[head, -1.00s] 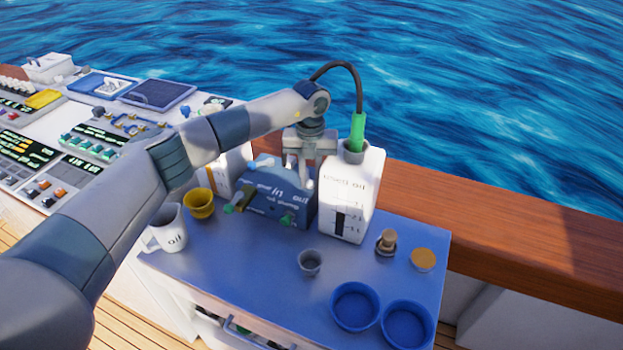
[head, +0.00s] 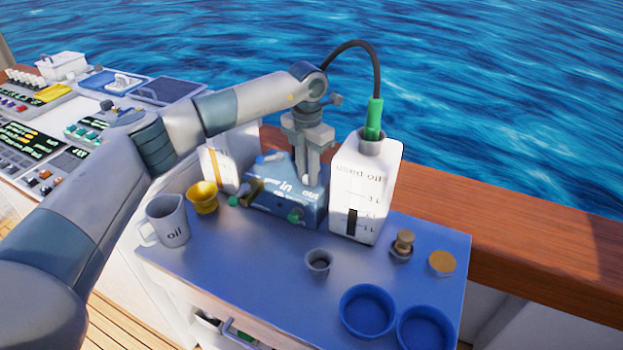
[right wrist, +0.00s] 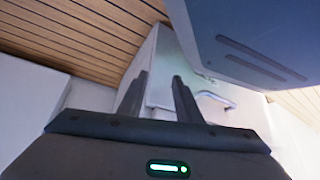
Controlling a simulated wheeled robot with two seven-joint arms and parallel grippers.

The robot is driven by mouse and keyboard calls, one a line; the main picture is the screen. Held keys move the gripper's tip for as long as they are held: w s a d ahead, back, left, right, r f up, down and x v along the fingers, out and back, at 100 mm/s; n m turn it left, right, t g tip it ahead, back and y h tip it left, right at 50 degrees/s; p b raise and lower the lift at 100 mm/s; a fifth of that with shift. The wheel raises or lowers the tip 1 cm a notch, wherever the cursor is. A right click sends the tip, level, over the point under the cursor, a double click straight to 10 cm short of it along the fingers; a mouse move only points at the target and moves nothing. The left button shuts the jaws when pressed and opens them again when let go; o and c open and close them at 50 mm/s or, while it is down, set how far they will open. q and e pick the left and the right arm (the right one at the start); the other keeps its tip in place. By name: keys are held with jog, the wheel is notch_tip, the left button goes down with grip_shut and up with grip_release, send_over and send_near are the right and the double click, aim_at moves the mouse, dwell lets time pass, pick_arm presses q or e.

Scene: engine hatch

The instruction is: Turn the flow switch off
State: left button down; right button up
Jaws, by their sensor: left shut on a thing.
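The blue pump box (head: 285,208), marked "in" and "out", stands at the back of the blue-topped cabinet. Its front has a green knob (head: 295,215) and a dark lever-like part with a green end (head: 243,196). I cannot tell which part is the flow switch. My left gripper (head: 309,182) points down at the box's right end, by the "out" label. It is shut on a small pale part there, largely hidden by the fingers. My right gripper (right wrist: 158,95) shows in the right wrist view, its fingers apart and empty, with the white cabinet beyond.
A white oil canister (head: 365,195) with a green nozzle and black hose stands right of the box. An oil jug (head: 168,222), a yellow cup (head: 203,197), a grey cup (head: 318,262) and blue bowls (head: 367,311) stand on the cabinet top (head: 260,270). A wooden rail (head: 540,265) runs behind.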

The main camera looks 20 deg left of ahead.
pick_arm(q)
jog(key=shift+a+r+m, duration=0.1)
jog(key=shift+a+m, duration=0.1)
jog(key=shift+m, duration=0.2)
pick_arm(e)
jog(key=shift+w+a+r+t, duration=0.15)
jog(key=shift+w+a+r, duration=0.15)
jog(key=shift+w, duration=0.3)
jog(key=shift+w+a+r+t, duration=0.15)
jog(key=shift+w+a+r, duration=0.1)
jog(key=shift+w, duration=0.3)
pick_arm(q)
jog(key=shift+w, duration=0.1)
jog(key=c, duration=1.8)
grip_release()
jog(key=shift+c, duration=0.2)
jog(key=shift+r, duration=0.1)
pick_arm(e)
jog(key=shift+f, duration=0.1)
